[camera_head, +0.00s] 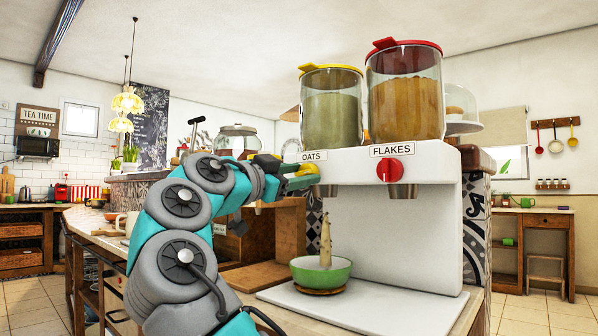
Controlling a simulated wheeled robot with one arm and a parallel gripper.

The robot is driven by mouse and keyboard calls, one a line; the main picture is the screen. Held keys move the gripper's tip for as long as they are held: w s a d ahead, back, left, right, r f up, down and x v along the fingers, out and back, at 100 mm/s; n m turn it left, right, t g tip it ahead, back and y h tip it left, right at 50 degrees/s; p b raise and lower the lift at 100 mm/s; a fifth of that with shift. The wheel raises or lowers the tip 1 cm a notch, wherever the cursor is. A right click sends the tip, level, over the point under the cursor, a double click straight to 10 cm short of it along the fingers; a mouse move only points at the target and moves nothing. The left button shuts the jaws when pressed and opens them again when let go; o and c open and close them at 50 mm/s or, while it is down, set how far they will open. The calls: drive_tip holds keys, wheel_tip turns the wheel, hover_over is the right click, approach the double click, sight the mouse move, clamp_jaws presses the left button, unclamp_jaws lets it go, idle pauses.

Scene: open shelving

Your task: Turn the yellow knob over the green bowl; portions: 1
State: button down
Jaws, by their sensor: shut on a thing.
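A white dispenser (400,245) carries two clear hoppers. The left one, the oats hopper (332,112), has a yellow lid and stands above the OATS label. My gripper (300,173) reaches in from the left and is shut on the yellow knob (307,170) below that label; the fingers hide much of the knob. The green bowl (311,273) sits upright on a small brown base under the oats spout (326,190). A pale, narrow, tapering column (326,245) stands over the bowl, like falling oats. Its top ends below the spout.
The flakes hopper (404,95) with a red lid and red knob (389,170) stands to the right. The dispenser's white base plate (375,308) is clear to the right of the bowl. A glass jar (238,140) stands behind my arm.

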drive_tip(key=shift+m, duration=0.7)
drive_tip(key=shift+c, duration=1.6)
unclamp_jaws()
drive_tip(key=v, duration=0.7)
drive_tip(key=shift+s+a, duration=0.3)
